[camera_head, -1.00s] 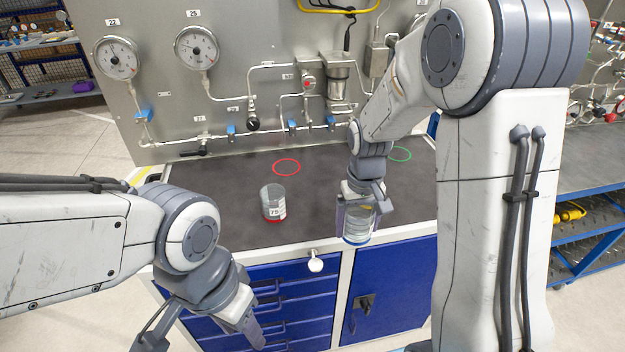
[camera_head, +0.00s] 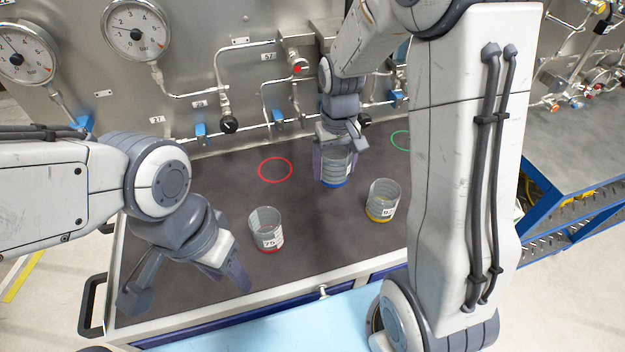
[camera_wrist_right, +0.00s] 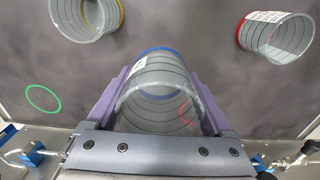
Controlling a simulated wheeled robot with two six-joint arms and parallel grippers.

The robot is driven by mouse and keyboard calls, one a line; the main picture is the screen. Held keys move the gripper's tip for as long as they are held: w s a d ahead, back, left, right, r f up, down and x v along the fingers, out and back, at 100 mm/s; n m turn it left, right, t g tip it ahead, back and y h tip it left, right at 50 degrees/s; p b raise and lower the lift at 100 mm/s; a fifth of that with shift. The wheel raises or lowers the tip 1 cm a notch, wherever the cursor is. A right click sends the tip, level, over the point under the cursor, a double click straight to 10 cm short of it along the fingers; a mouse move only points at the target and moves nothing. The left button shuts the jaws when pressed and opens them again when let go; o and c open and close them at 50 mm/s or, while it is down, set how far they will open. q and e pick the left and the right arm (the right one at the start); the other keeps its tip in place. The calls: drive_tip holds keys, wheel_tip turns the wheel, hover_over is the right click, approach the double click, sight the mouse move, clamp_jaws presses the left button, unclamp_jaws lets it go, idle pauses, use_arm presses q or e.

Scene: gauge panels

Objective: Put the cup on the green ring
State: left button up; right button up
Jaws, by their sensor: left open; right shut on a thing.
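My right gripper (camera_head: 334,158) is shut on a clear ribbed cup with a blue base (camera_head: 336,170). It holds the cup upright over the dark worktop, between the red ring and the green ring. The held cup also shows between the fingers in the right wrist view (camera_wrist_right: 160,90). The green ring (camera_head: 398,140) is to the right, partly hidden by my right arm; it shows whole in the right wrist view (camera_wrist_right: 43,98). My left gripper (camera_head: 190,292) is open and empty over the worktop's front left.
A red-based cup (camera_head: 266,230) and a yellow-based cup (camera_head: 382,200) stand nearer the front edge. A red ring (camera_head: 275,170) is marked on the worktop (camera_head: 190,200). The gauge panel (camera_head: 190,80) with pipes and valves rises behind.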

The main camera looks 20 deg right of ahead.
hover_over(331, 201)
wheel_tip(331, 201, down, 6)
drive_tip(key=shift+w+r+p, duration=0.1)
drive_tip(key=shift+p, duration=0.25)
drive_tip(key=shift+f, duration=2)
drive_tip(key=shift+f, duration=0.2)
drive_tip(key=o, duration=1.1)
drive_tip(key=shift+r, duration=0.15)
